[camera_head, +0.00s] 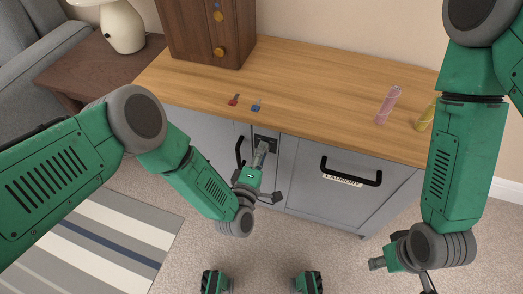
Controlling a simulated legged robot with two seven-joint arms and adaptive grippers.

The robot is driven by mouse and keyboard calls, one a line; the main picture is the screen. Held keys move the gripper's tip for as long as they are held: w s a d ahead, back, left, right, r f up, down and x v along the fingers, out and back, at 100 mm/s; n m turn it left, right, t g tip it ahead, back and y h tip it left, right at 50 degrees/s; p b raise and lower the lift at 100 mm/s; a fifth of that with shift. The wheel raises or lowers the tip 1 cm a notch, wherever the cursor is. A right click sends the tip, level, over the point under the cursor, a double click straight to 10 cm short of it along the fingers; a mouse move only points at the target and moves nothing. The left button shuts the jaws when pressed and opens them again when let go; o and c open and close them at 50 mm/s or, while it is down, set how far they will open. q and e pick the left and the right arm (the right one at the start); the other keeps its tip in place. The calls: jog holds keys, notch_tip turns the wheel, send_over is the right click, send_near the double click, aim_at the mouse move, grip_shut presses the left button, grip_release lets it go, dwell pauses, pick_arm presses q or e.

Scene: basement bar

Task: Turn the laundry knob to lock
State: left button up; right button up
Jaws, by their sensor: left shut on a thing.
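A small dark panel (266,139) is set in the grey cabinet front, just under the countertop edge and left of the door labelled LAUNDRY (342,180). My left gripper (262,152) reaches up to this panel and is shut on the knob there. The gripper covers the knob, so its shape and the way it points cannot be told. My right gripper (377,264) is at the lower right, in front of the cabinet and away from it. It is seen small and edge-on, and its jaws cannot be made out.
The laundry door has a black handle (350,172); another black handle (239,151) is left of the panel. The wooden countertop (310,90) carries small red (234,100) and blue (257,105) items, a pink tube (388,105), a yellow one (425,115) and a brown cabinet (195,35).

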pick_arm(q)
jog(key=shift+s+d+f+m, duration=0.1)
jog(key=shift+s+f+m, duration=0.1)
jog(key=shift+m, duration=0.4)
jog(key=o, duration=1.1)
jog(key=shift+f, duration=0.1)
jog(key=shift+w, duration=0.1)
jog(key=v, duration=1.2)
